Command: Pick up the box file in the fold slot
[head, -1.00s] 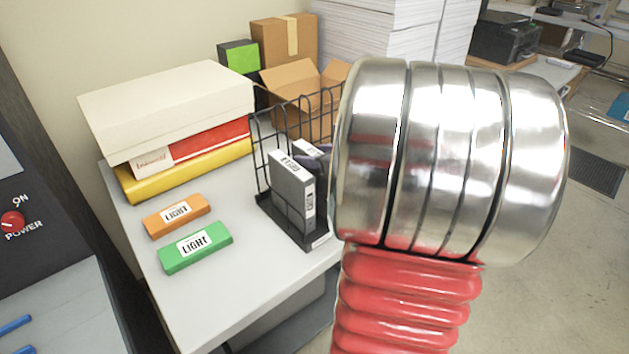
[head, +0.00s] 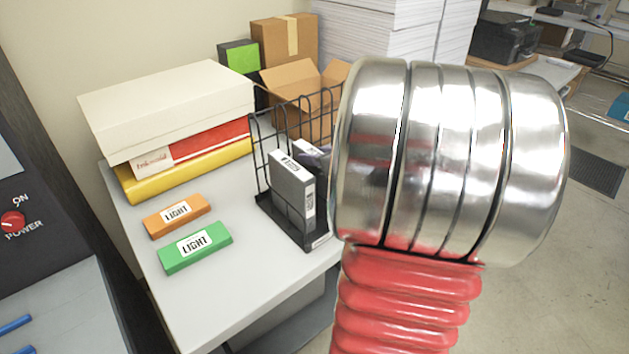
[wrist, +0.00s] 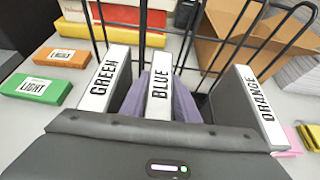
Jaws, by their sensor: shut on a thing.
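Three dark grey box files with white spine labels stand in a black wire rack (head: 262,172). In the wrist view they read GREEN (wrist: 103,80), BLUE (wrist: 160,78) and ORANGE (wrist: 256,100) from left to right. My gripper (wrist: 158,100) has purple fingers on both sides of the BLUE file and is shut on it. The head view shows a near grey file (head: 292,195) standing upright, with part of the held file behind it. My silver and red arm hides the rest of the rack. No slot label is readable.
An orange block (head: 177,216) and a green block (head: 195,248), both marked LIGHT, lie left of the rack. Stacked boxes (head: 165,105) stand behind them. An open carton (head: 300,85) and white paper stacks (head: 375,30) are behind the rack. The table's front is clear.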

